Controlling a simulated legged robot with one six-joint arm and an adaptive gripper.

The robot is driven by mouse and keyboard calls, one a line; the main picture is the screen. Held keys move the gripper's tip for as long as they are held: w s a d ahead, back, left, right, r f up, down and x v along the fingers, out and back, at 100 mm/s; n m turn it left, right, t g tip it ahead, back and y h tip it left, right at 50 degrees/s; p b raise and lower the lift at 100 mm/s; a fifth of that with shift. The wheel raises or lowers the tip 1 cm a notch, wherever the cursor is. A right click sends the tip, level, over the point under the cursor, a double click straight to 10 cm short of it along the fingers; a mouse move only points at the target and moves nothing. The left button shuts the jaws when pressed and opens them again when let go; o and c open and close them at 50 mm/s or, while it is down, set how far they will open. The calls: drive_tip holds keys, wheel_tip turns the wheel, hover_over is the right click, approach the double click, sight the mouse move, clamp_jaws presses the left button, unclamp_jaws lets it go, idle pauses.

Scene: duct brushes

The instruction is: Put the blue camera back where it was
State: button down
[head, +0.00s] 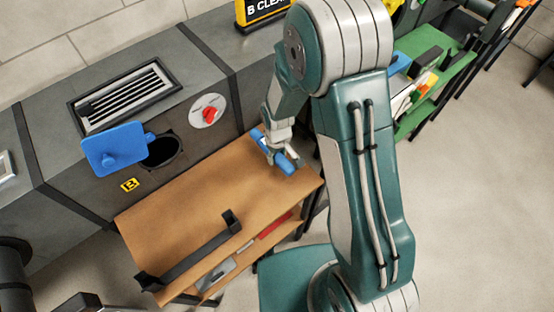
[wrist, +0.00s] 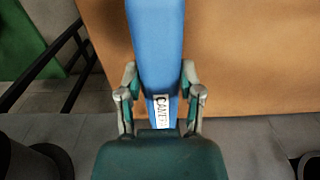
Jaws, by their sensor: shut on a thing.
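The blue camera (head: 286,165) is a long blue body held in my gripper (head: 278,150), over the back right end of the wooden bench. The wrist view shows the blue camera (wrist: 157,40) between the two fingers of my gripper (wrist: 160,78), with a white label, partly readable as "CAME". I cannot tell whether the camera touches the bench top. A black holder (head: 190,252) with a raised bracket at each end lies empty along the front edge of the wooden bench (head: 165,225).
A grey duct runs behind the bench, with a round opening (head: 165,150), an open blue flap (head: 115,148), a red knob (head: 210,114) and a slotted grille (head: 125,95). A green shelf (head: 440,85) with tools stands at right. The bench's middle is clear.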

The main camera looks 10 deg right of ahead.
drive_tip(key=f, duration=0.1)
drive_tip(key=d+f, duration=0.1)
drive_tip(key=shift+f, duration=0.4)
drive_tip(key=shift+a, duration=0.15)
drive_tip(key=shift+a, duration=0.1)
drive_tip(key=shift+c, duration=1.3)
unclamp_jaws()
drive_tip(key=shift+a+f, duration=0.1)
drive_tip(key=shift+a, duration=0.05)
drive_tip(key=shift+s, duration=0.1)
drive_tip(key=shift+d, duration=0.2)
